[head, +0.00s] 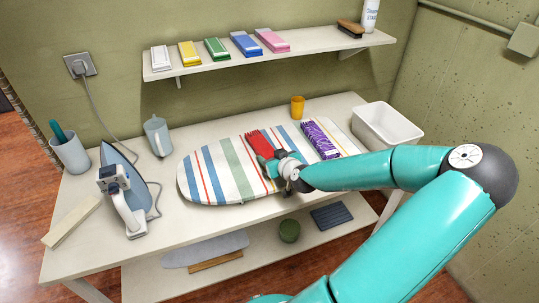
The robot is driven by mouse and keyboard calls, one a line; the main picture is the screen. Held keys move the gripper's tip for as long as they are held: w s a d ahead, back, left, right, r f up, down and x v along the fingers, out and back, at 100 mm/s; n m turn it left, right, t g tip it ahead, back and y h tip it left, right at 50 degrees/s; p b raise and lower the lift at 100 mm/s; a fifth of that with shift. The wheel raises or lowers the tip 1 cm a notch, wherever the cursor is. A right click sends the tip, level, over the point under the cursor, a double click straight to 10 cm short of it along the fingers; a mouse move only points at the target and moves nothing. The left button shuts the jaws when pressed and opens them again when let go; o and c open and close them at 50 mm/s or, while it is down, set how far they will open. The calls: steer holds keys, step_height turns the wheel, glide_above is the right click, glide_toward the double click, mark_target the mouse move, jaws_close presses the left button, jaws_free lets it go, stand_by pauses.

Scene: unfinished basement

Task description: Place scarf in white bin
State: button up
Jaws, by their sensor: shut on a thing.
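A red folded scarf (259,143) with a ribbed or fringed end lies on the striped ironing board (215,172). A purple patterned folded cloth (319,139) lies to its right, also on the board. My gripper (271,166) is at the near end of the red scarf and is shut on it; the fingertips are partly hidden by the wrist. The scarf looks to be at board height; I cannot tell whether it is lifted. The white bin (386,126) stands at the right end of the table, and its visible inside looks empty.
A yellow cup (297,107) stands behind the board. An iron (126,190), a grey pitcher (158,136) and a holder (70,152) are at the left. The shelf (215,66) above carries several coloured boxes.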

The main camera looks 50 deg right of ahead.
steer(key=shift+s, duration=0.2)
steer(key=shift+a, duration=0.1)
steer(key=shift+f, duration=0.15)
steer(key=o, duration=1)
